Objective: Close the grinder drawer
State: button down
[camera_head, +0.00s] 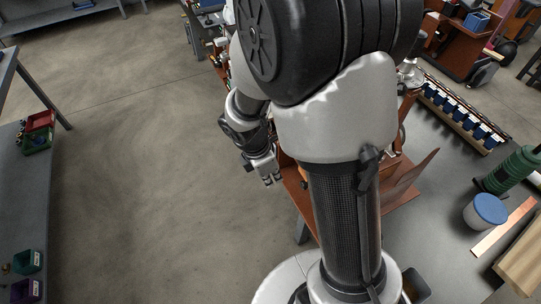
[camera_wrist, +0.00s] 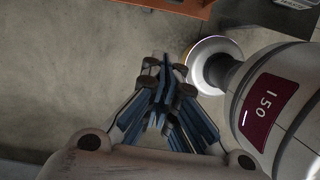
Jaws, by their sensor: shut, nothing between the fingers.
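My gripper (camera_head: 268,181) hangs over the grey floor at the left edge of a reddish-brown wooden piece (camera_head: 302,206), in the head view. My arm covers most of the middle of that piece, so I cannot tell which part is the grinder drawer or how far it is open. In the wrist view my gripper (camera_wrist: 164,62) has its blue-grey fingers brought together with nothing between them. An orange-brown edge (camera_wrist: 178,5) shows at the top of the wrist view, apart from the fingertips; I cannot tell whether it belongs to the drawer.
A grey bench on the right holds a blue-lidded tub (camera_head: 485,212), a green cylinder (camera_head: 513,171) and a rack of blue cups (camera_head: 462,113). Another bench (camera_head: 40,185) with red, green and purple bins stands far left. The floor (camera_head: 150,150) between is clear.

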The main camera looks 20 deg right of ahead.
jog(key=d+f+b, duration=0.5)
jog(key=d+f, duration=0.1)
jog(key=f, duration=0.3)
jog(key=shift+d+f, duration=0.15)
jog(key=shift+d, duration=0.1)
jog(key=d+p, duration=0.2)
jog(key=d, duration=0.4)
jog(key=d+p, duration=0.3)
jog(key=d, duration=0.3)
jog(key=shift+w+d, duration=0.2)
jog(key=shift+d, duration=0.2)
